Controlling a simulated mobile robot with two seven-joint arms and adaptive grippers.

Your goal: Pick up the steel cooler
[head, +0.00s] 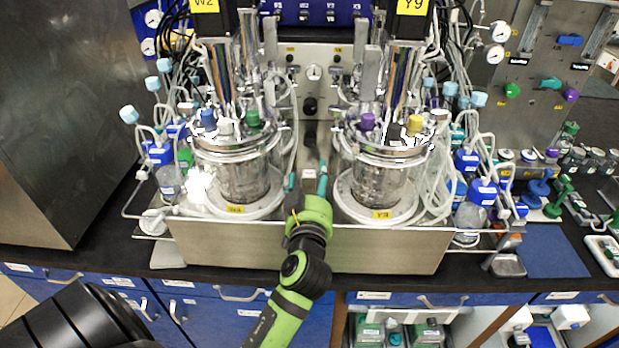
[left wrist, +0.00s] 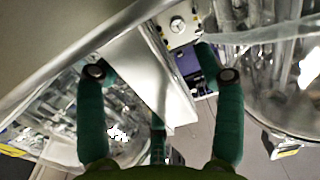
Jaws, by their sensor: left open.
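My left gripper (head: 307,183) is between the two glass vessels, low in front of the control panel. Its two dark green fingers stand apart in the left wrist view (left wrist: 160,95), open with nothing held. A tapered bright steel piece (left wrist: 145,72) shows beyond and between the fingertips there; I cannot tell whether it is the cooler. In the head view, upright steel pieces stand behind the vessels, one at the left (head: 270,42) and one at the right (head: 370,72). Either may be the steel cooler; both are apart from my gripper. My right gripper is not in view.
The left glass vessel (head: 243,180) and right glass vessel (head: 382,182) flank my gripper closely, with tubes and coloured caps around them. A steel base (head: 300,246) carries them on the black bench. Blue-capped bottles (head: 470,210) stand at the right. A blue mat (head: 555,252) lies farther right.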

